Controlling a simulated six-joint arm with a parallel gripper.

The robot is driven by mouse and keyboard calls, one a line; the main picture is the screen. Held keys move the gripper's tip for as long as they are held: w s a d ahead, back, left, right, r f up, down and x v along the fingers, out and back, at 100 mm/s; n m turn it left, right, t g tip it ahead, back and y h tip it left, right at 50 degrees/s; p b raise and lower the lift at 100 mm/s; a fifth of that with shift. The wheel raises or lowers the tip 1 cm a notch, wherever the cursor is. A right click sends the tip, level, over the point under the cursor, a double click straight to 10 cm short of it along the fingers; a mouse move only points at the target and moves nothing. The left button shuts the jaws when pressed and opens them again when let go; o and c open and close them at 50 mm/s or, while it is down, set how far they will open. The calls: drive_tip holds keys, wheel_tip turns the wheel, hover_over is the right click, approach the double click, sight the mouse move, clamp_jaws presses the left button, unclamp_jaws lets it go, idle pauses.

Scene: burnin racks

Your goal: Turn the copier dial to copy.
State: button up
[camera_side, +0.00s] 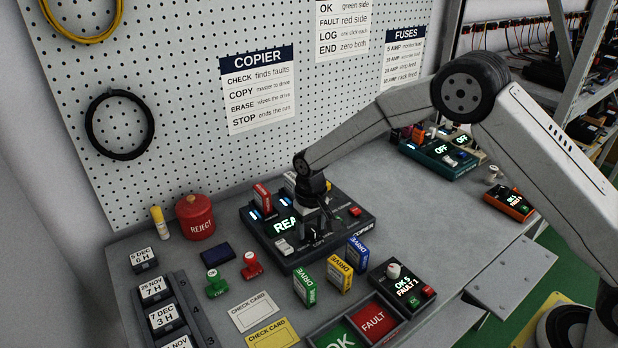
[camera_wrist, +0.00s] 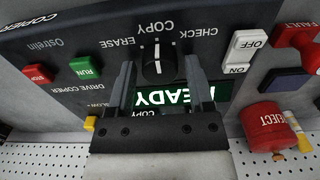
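The copier (camera_side: 350,225) is a dark box on the bench, its green display reading READY in the wrist view. Its black dial (camera_wrist: 158,66) has a white line that points at the word COPY (camera_wrist: 155,27). ERASE and CHECK are printed on either side. My gripper (camera_wrist: 159,72) is open, with one finger on each side of the dial and a visible gap to it.
The copier has a white OFF/ON switch (camera_wrist: 247,50), a green RUN button (camera_wrist: 86,68) and a red STOP button (camera_wrist: 38,73). Drives (camera_side: 339,275) stand in front of it. A red REJECT bin (camera_side: 195,217) and stamps (camera_side: 215,283) are at left.

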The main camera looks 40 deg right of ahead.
sight(313, 228)
drive_tip(key=shift+o, duration=0.4)
drive_tip(key=shift+r, duration=0.1)
drive_tip(key=shift+r, duration=3.85)
drive_tip(key=shift+s, duration=0.1)
drive_tip(key=shift+s+d+r, duration=0.1)
drive_tip(key=shift+d+r, duration=0.05)
drive_tip(key=shift+d, duration=0.05)
drive_tip(key=s+d+r+t, duration=0.1)
drive_tip(key=s+d, duration=0.4)
drive_tip(key=s, duration=0.6)
drive_tip(key=s+d+r+t, duration=0.1)
drive_tip(key=s+d, duration=0.4)
drive_tip(key=s, duration=0.7)
drive_tip(key=shift+s+d+t, duration=0.15)
drive_tip(key=shift+d+t, duration=0.15)
